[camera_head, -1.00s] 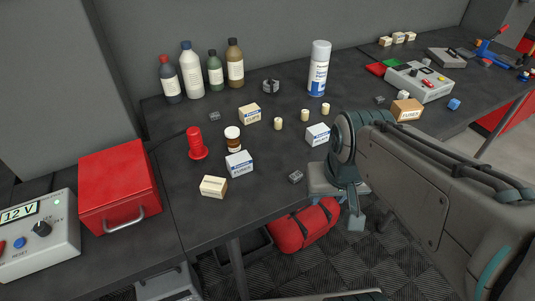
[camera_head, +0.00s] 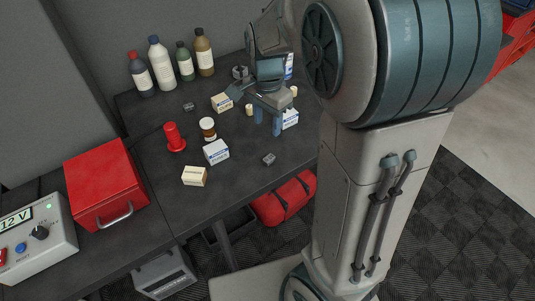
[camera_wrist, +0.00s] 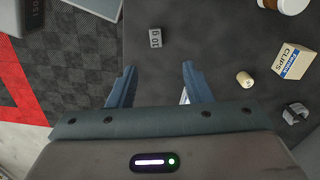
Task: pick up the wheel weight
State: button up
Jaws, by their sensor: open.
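A small grey wheel weight (camera_head: 268,159) lies on the dark bench near its front edge. In the wrist view it is a grey block (camera_wrist: 155,37) marked "10 g", just beyond and between the lines of my fingers. A similar small grey block (camera_head: 188,107) lies farther back, near the bottles. My gripper (camera_head: 267,127) points down above the bench, behind the near weight. Its blue fingers are apart with nothing between them, as the wrist view also shows (camera_wrist: 158,69).
A white box (camera_head: 217,151), a cream box (camera_head: 194,175), a brown jar (camera_head: 208,128) and a red cylinder (camera_head: 173,137) stand left of the weight. A clips box (camera_wrist: 294,61) and a cream cylinder (camera_wrist: 245,79) are right in the wrist view. My arm hides the bench's right side.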

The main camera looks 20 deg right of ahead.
send_over(270, 157)
jog(key=f, duration=0.7)
jog(key=shift+w+a+f, duration=0.1)
jog(key=shift+w+a, duration=0.1)
jog(key=shift+a, duration=0.05)
jog(key=shift+s+d+f, duration=0.1)
jog(key=shift+d+f, duration=0.05)
jog(key=shift+f, duration=1.25)
jog(key=shift+s+d+f, duration=0.1)
jog(key=shift+d+f, duration=0.05)
jog(key=shift+f, duration=1.2)
grip_shut()
